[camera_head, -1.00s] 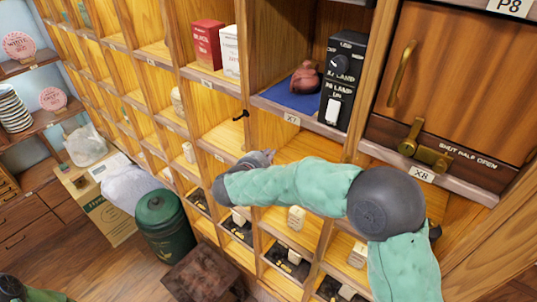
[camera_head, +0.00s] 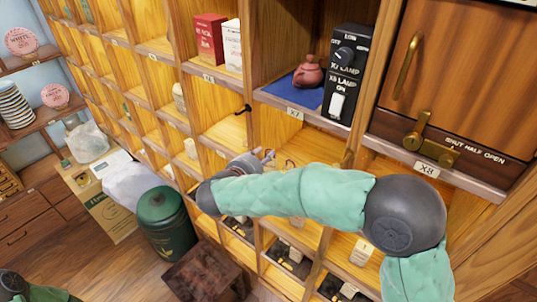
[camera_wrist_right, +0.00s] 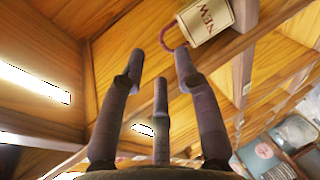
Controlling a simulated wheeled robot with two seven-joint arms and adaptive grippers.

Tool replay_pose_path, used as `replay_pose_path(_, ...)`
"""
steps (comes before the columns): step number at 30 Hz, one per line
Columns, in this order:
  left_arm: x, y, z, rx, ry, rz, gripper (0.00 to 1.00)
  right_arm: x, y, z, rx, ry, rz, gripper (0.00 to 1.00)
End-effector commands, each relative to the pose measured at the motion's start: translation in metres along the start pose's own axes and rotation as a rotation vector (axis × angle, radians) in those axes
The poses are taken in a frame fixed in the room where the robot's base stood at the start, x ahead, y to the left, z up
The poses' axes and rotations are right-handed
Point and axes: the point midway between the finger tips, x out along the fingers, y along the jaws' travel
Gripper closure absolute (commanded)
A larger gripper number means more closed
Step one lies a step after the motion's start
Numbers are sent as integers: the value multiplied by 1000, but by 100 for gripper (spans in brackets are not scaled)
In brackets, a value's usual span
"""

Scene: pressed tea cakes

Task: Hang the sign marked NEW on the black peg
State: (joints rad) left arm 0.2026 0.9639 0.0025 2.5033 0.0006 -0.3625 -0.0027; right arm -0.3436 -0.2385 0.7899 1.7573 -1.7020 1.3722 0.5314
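The sign marked NEW (camera_wrist_right: 208,20) is a cream tag with a red cord loop (camera_wrist_right: 170,38), at the top of the right wrist view. I cannot make the sign out clearly in the head view. My right gripper (camera_head: 268,157) is at the shelf front, below the black peg (camera_head: 243,110), which sticks out by a cubby. In the right wrist view its three fingers (camera_wrist_right: 160,62) are spread and empty, and the fingertips are close to the cord, apparently apart from it. My left gripper is not in view.
The wooden cubby wall holds a red box (camera_head: 210,40), a white box (camera_head: 232,45), a reddish teapot (camera_head: 308,73) on blue cloth and a black lamp switch panel (camera_head: 345,75). A green canister (camera_head: 164,220) and a dark stool (camera_head: 203,272) stand on the floor.

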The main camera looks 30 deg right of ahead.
Motion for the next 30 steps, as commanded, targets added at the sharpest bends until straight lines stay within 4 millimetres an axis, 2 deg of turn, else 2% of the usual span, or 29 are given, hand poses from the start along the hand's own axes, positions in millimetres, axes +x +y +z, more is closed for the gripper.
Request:
replay_pose_path(3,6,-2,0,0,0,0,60,-23,-1,-2,0,6,2,68)
replay_pose_path(9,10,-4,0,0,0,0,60,-50,0,-1,1,4,2,68)
replay_pose_path(15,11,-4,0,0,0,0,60,-61,0,0,0,1,0,68)
replay_pose_path(19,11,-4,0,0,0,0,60,-62,0,0,-1,0,0,68)
replay_pose_path(21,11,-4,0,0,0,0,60,-60,-6,-1,-13,0,-17,68)
replay_pose_path(23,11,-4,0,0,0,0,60,-55,-22,-3,-39,0,-60,68)
replay_pose_path(26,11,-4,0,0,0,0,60,-43,-74,-6,-116,3,-203,68)
replay_pose_path(29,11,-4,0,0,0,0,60,-34,-151,-3,-195,2,-428,68)
replay_pose_path(30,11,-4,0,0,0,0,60,-34,-184,0,-218,0,-529,68)
